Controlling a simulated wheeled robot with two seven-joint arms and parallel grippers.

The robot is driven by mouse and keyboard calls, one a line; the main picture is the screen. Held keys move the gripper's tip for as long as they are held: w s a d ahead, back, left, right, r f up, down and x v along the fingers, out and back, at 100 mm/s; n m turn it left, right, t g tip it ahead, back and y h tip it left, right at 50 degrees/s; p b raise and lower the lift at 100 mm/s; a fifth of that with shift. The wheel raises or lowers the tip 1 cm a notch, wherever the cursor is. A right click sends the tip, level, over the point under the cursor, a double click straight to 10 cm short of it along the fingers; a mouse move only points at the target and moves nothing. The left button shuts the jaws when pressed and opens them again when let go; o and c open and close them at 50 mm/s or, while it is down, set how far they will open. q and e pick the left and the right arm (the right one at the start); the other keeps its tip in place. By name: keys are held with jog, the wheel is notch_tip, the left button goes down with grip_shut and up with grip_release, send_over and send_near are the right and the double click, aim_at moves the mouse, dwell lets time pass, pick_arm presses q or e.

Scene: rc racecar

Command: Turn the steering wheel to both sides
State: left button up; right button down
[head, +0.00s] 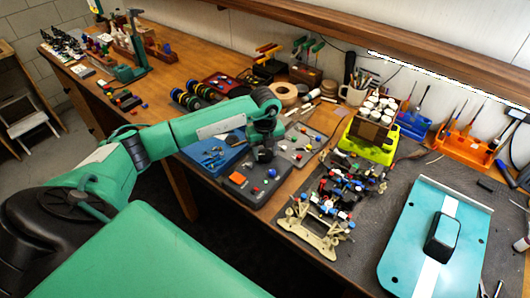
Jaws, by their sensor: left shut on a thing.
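My left gripper (264,154) points down over a dark grey control box (252,192) with a red button and small coloured parts on top. It is shut on a small dark part at the box's back edge, which I take to be the steering wheel. The fingers hide most of that part, so its shape and turn angle cannot be told. A second, lighter grey panel (303,141) with small knobs lies just behind to the right. My right gripper is out of view.
A blue tray (213,153) with tools lies left of the box. An open car chassis (318,237) stands to the right on a dark mat, with a teal car body (404,240) beyond it. A lime holder (366,149) and tool racks fill the back. The bench's front edge is close.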

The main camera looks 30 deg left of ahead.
aim_at(265, 154)
pick_arm(q)
jog(key=shift+n, duration=0.5)
jog(key=o, duration=1)
jog(key=shift+r, duration=0.1)
jog(key=shift+r+b, duration=0.3)
jog(key=shift+r, duration=0.05)
jog(key=shift+r+b, duration=1.7)
jog(key=shift+r, duration=4.8)
